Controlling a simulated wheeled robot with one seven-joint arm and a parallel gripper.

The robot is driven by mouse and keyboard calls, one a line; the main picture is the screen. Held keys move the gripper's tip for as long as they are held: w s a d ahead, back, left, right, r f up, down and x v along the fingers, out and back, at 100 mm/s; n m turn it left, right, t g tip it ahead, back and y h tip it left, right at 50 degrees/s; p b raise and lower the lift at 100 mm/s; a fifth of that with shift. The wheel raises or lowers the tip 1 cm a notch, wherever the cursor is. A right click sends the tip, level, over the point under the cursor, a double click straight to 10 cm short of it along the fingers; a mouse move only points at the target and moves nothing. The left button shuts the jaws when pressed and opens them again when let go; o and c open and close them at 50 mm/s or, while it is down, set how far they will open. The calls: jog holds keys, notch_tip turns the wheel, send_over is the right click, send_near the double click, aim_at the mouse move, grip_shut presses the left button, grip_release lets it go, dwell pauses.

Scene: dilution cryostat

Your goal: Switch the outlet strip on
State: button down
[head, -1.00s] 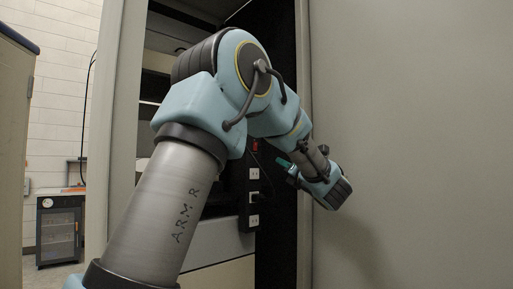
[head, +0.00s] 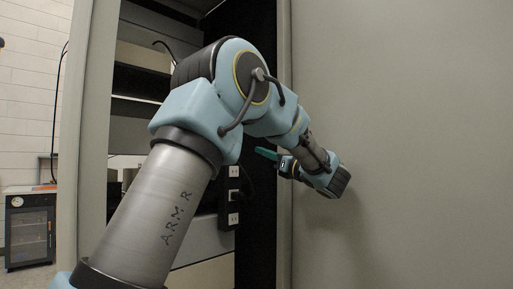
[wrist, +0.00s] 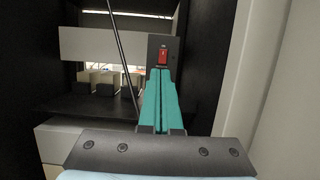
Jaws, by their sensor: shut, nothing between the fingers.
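The outlet strip (head: 234,197) is a black upright strip with white sockets inside the open cabinet, partly behind my arm in the head view. In the wrist view its top end (wrist: 154,49) shows a red rocker switch (wrist: 163,56). My gripper (wrist: 164,75) has its teal fingers shut together and empty. Its tips appear just below the red switch in the wrist view; I cannot tell whether they touch it. In the head view my gripper (head: 264,154) is right of the strip and points left. The switch is hidden there behind my arm.
The cabinet's grey door or side panel (head: 400,120) stands close on the right. Shelves and grey equipment panels (wrist: 110,43) fill the cabinet. A thin dark cable (wrist: 123,60) runs down left of the strip. A small glass-fronted unit (head: 30,228) stands far left.

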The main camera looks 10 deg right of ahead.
jog(key=p+x, duration=0.5)
jog(key=x, duration=0.6)
jog(key=shift+w+a+p, duration=0.15)
jog(key=shift+w+p, duration=0.15)
jog(key=shift+p, duration=0.1)
jog(key=shift+w+r+b, duration=0.1)
jog(key=shift+r+b, duration=0.05)
jog(key=shift+b, duration=0.45)
